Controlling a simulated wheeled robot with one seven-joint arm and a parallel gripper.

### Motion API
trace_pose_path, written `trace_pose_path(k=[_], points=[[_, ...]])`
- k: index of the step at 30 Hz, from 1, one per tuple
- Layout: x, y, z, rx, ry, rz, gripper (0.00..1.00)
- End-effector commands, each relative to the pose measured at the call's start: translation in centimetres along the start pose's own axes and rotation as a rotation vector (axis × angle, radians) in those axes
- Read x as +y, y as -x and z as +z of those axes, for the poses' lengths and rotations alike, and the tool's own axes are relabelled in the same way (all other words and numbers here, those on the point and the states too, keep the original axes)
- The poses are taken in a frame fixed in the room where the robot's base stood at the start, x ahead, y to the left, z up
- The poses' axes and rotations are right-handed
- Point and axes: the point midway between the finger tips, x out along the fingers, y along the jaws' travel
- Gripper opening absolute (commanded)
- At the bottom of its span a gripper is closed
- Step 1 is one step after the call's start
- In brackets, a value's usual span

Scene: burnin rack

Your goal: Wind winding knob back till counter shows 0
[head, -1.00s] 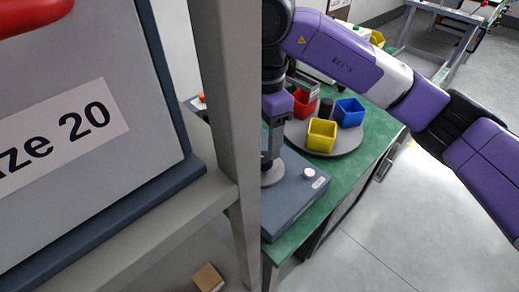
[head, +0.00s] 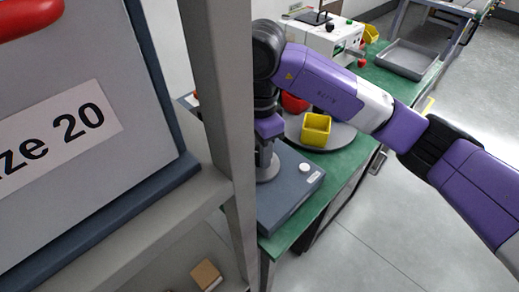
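My purple and white arm reaches in from the right edge to a black joint beside the grey post. A short purple part hangs below that joint, over a blue-grey box (head: 284,203) on the green bench. This box has a small white round button or knob (head: 304,167) and a pale label (head: 314,177); any digits are too small to read. A grey flared piece (head: 268,170) stands on the box beneath my arm. I cannot make out my gripper's fingers. I cannot tell which part is the winding knob, and no counter reading is legible.
A grey rack post (head: 222,120) stands close, left of my arm. A labelled panel (head: 75,150) with a red handle (head: 28,18) fills the left. A yellow bin (head: 316,130) sits on a round tray (head: 338,138). A white machine (head: 325,38) and grey tray (head: 405,60) lie behind.

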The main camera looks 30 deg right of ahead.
Motion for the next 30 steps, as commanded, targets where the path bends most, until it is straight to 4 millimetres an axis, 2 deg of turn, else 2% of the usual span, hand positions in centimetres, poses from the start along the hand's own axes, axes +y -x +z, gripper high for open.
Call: trace_pose_path(k=[1, 2, 3, 14, 30], points=[[0.01, 0.02, 0.00, 0.000, 0.000, 0.000, 0.07], [0.01, 0.02, 0.00, 0.000, 0.000, 0.000, 0.01], [0.01, 0.02, 0.00, 0.000, 0.000, 0.000, 0.00], [0.00, -0.06, -0.07, 0.003, -0.073, 0.000, 0.00], [-0.02, -0.15, -0.03, 0.002, -0.525, -0.002, 0.00]])
